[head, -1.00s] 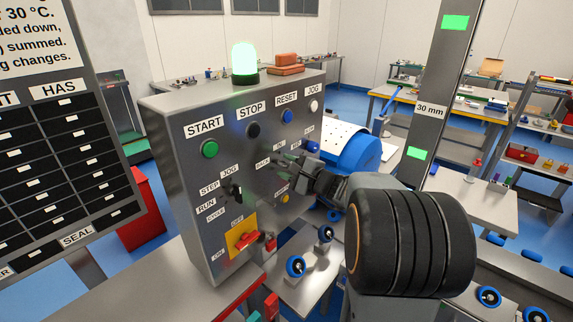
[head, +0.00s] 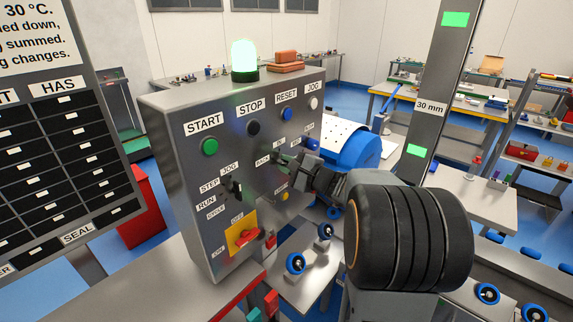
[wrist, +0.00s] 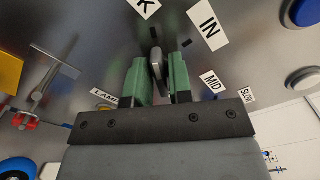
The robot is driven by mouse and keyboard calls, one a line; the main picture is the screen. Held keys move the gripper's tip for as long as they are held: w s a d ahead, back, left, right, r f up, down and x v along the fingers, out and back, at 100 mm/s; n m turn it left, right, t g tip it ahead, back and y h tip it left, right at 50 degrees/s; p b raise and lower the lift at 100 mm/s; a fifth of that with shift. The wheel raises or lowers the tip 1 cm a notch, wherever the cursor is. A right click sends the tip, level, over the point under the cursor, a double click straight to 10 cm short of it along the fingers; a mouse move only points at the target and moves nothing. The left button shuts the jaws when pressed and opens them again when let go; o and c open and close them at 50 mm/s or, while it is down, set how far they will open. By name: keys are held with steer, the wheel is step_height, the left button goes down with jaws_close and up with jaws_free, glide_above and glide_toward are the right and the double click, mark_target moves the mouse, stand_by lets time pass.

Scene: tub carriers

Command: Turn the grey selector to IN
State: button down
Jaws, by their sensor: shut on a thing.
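The grey selector (wrist: 157,64) is on the metal control panel, between the two green fingers of my gripper (wrist: 159,80) in the wrist view. My gripper is shut on it. The selector's tip points up, at the dark tick beside the partly cut-off label ending in K (wrist: 148,6). The IN label (wrist: 208,26) and its tick (wrist: 187,43) lie to the right of the tip. In the head view my gripper (head: 284,162) is against the panel's right half and hides most of the selector.
The control panel (head: 170,140) also carries START, STOP, RESET and JOG buttons, a STEP/RUN selector (head: 232,187) and a red handle on a yellow plate (head: 243,235). A green lamp (head: 244,62) glows on top.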

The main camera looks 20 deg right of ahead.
steer(key=shift+m, duration=0.3)
steer(key=m, duration=0.5)
steer(key=shift+b, duration=0.3)
steer(key=shift+w+d+r+m+p, duration=0.1)
steer(key=shift+m+p, duration=0.3)
steer(key=shift+m, duration=1.05)
steer(key=shift+d+m+p, duration=0.1)
steer(key=shift+m+p, duration=0.3)
steer(key=shift+m, duration=1.35)
steer(key=c, duration=1.1)
jaws_free()
